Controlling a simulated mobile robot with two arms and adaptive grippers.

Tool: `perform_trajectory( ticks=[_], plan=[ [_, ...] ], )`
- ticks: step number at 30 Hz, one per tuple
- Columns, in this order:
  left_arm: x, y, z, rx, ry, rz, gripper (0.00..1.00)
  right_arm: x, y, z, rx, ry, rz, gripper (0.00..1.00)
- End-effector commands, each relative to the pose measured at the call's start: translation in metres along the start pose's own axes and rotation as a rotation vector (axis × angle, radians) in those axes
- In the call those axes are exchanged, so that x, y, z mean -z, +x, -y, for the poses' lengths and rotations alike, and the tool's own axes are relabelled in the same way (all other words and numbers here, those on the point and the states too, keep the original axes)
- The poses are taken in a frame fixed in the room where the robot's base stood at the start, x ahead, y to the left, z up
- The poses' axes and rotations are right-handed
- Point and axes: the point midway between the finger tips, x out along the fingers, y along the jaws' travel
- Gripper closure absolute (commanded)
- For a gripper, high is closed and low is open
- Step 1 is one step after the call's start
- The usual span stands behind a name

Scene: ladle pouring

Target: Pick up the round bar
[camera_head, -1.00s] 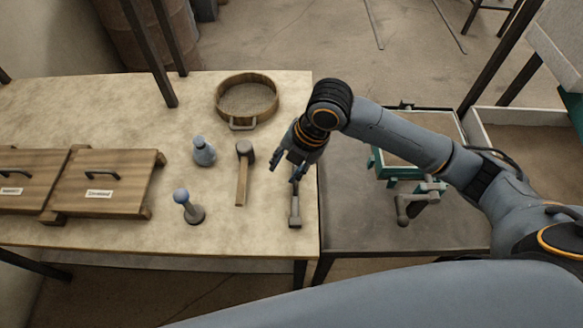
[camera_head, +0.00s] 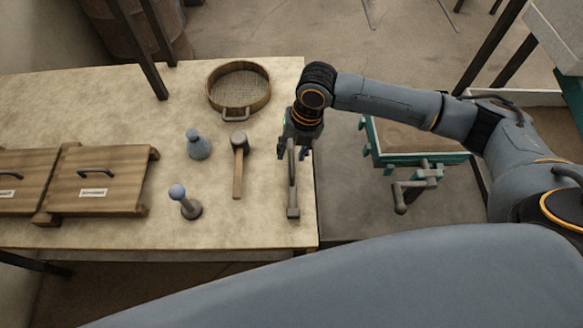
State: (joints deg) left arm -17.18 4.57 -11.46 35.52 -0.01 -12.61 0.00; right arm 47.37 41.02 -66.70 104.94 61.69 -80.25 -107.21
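The round bar (camera_head: 292,186) is a dark grey bar with a small block at its near end. It lies near the right edge of the pale table, its length running away from me. My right gripper (camera_head: 293,153) is over the bar's far end. Its two fingers are apart, one on each side of the bar. I cannot tell whether they touch it, and the gripper hides part of the far end. My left gripper is not in view.
A hammer (camera_head: 238,170) lies just left of the bar. A round sieve (camera_head: 240,112) is behind it. Two grey-blue tools, a bulb-shaped one (camera_head: 198,146) and a knobbed one (camera_head: 188,207), and wooden boxes (camera_head: 103,180) are further left. A teal-framed vise (camera_head: 420,180) stands right.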

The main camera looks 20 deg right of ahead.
Motion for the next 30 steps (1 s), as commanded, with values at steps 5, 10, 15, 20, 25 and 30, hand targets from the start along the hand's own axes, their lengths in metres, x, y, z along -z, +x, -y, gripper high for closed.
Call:
perform_trajectory(
  ticks=[5,10,15,20,25,30],
  plan=[
    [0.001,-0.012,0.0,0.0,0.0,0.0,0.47,0.002,0.019,0.005,0.004,0.002,-0.005,0.63],
    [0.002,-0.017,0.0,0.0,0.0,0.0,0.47,0.001,0.044,0.007,0.002,0.0,-0.002,0.63],
    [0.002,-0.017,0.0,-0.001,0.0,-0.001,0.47,0.001,0.052,0.008,0.002,-0.001,-0.001,0.63],
    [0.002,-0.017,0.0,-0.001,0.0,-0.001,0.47,0.001,0.052,0.008,0.001,-0.001,0.0,0.65],
    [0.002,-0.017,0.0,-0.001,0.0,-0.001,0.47,0.001,0.052,0.008,0.001,0.0,0.0,0.99],
    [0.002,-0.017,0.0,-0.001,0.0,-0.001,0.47,0.001,0.052,0.008,0.001,0.0,0.0,1.0]
  ],
)
